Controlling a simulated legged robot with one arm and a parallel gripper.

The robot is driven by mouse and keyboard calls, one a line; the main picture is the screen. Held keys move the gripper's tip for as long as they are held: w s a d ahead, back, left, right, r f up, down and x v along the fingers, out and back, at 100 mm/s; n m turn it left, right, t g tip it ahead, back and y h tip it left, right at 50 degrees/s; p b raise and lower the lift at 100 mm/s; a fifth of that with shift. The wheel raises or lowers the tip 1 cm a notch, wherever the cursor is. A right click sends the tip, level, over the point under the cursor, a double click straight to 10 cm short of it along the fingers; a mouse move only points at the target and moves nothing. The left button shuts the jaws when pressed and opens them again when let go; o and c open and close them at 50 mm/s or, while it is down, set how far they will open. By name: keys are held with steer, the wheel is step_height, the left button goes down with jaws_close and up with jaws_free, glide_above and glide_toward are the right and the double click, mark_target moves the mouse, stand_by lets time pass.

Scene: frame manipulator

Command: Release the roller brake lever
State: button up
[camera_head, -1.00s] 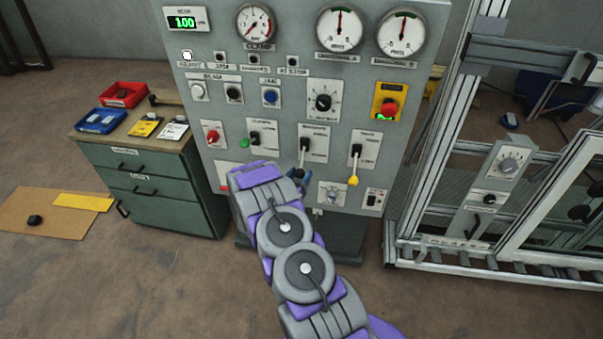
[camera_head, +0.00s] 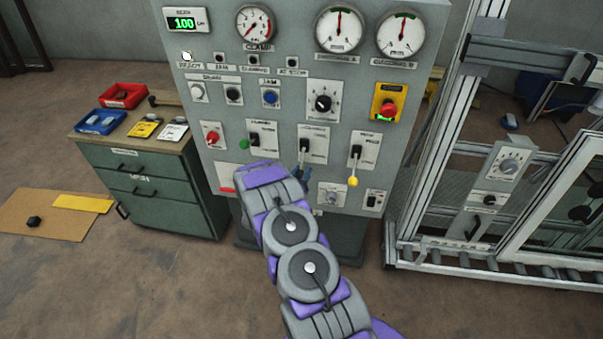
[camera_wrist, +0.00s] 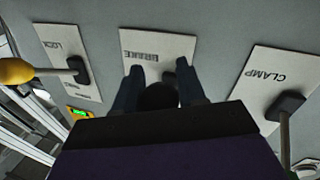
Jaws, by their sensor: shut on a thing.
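The brake lever (camera_head: 303,157) stands on its white plate in the middle of the grey panel, its shaft pointing downward in the head view. In the wrist view, which is upside down, the BRAKE plate (camera_wrist: 158,48) is at the centre. My gripper (camera_wrist: 160,92) has its two dark fingers on either side of the lever's round black knob (camera_wrist: 158,97) and is shut on it. In the head view my gripper (camera_head: 303,177) is partly hidden behind my purple and grey arm, at the lever's lower end.
The yellow-knobbed LOCK lever (camera_head: 353,181) is to the right and the green-knobbed CLAMP lever (camera_head: 245,143) to the left, both close by. A yellow emergency-stop box (camera_head: 388,104) is higher right. A green drawer cabinet (camera_head: 150,188) stands at left.

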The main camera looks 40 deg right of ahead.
jaws_close()
